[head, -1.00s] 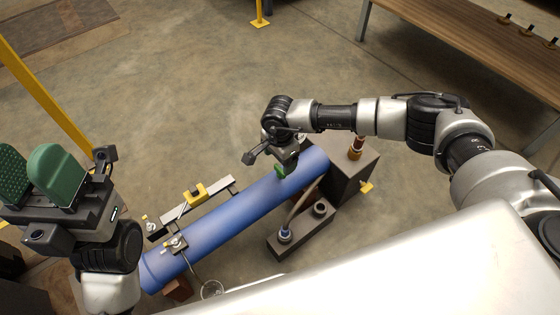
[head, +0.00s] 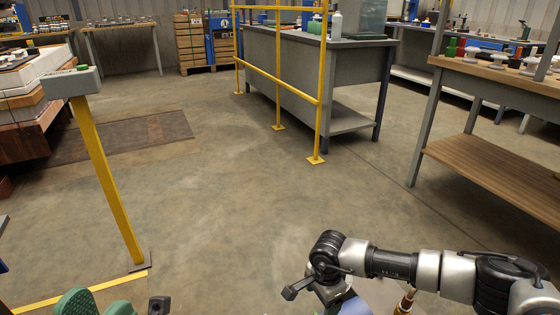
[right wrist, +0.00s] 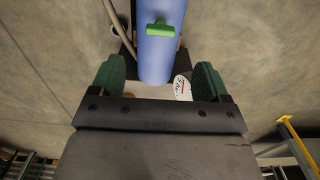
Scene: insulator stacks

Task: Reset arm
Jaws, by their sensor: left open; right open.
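My left gripper (head: 98,304) shows only its green finger pads at the bottom left edge of the head view. The pads stand apart with nothing seen between them. My right arm reaches in from the right, its dark wrist joint (head: 326,256) low in the head view. My right gripper (right wrist: 158,82) shows in the right wrist view with its green fingers wide apart. A blue cylinder (right wrist: 158,62) with a green piece (right wrist: 160,29) on it lies beyond the fingers, and I see nothing gripped.
A yellow post (head: 108,180) stands at left. A yellow railing (head: 325,85) fronts a grey workbench (head: 300,62). A wooden table (head: 490,165) holding several insulators stands at right. The middle floor is open.

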